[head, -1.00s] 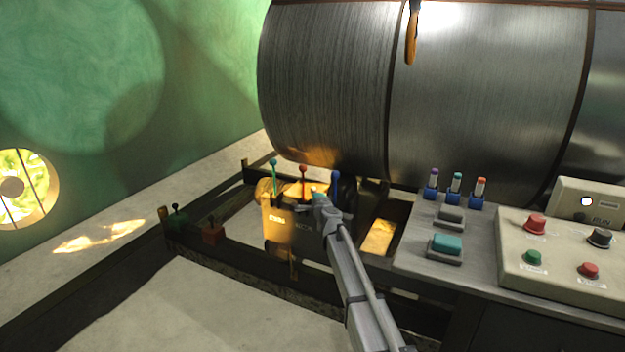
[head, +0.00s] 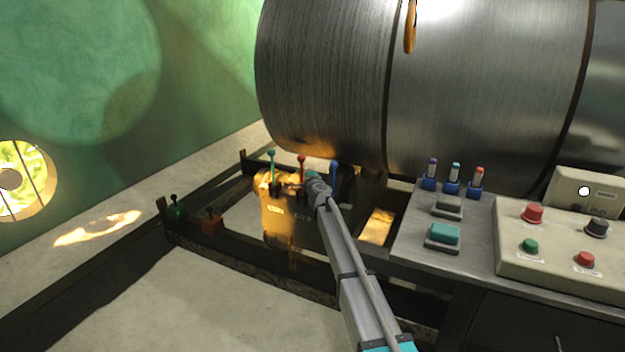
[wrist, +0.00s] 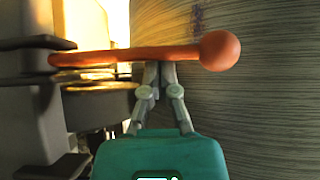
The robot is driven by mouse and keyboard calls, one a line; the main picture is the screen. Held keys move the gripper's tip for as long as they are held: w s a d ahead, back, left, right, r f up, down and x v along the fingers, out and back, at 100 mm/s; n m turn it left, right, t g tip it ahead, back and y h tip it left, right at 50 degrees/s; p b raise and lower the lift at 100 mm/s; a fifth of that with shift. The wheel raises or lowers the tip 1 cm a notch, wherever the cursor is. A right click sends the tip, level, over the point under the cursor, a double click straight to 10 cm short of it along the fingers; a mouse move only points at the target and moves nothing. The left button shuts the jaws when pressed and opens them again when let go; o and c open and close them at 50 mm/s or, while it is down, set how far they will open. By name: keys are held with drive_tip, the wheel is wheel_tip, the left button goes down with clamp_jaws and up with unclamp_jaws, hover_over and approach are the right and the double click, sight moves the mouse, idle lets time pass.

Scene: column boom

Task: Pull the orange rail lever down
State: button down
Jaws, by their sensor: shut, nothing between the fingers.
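An orange-red lever (wrist: 150,56) with a round ball knob crosses the upper wrist view, its knob at the right. It appears to be the red-orange-knobbed lever (head: 302,161) between the teal and blue ones on the dark lever box in the head view. My gripper (wrist: 158,70) is shut and empty. Its fingertips meet the lever's edge in the wrist view, with the shaft covering their ends; I cannot tell whether they touch. In the head view my gripper (head: 288,189) is small and dark against the lever box (head: 290,222), beside the lever's lower part.
A teal lever (head: 272,165) and a blue lever (head: 335,172) stand on either side. A large metal drum (head: 330,80) rises close behind. A console (head: 560,250) with buttons is at the right.

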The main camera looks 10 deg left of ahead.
drive_tip(key=shift+w+a, duration=0.2)
drive_tip(key=shift+w, duration=0.4)
drive_tip(key=shift+s+a, duration=0.1)
drive_tip(key=shift+s, duration=0.2)
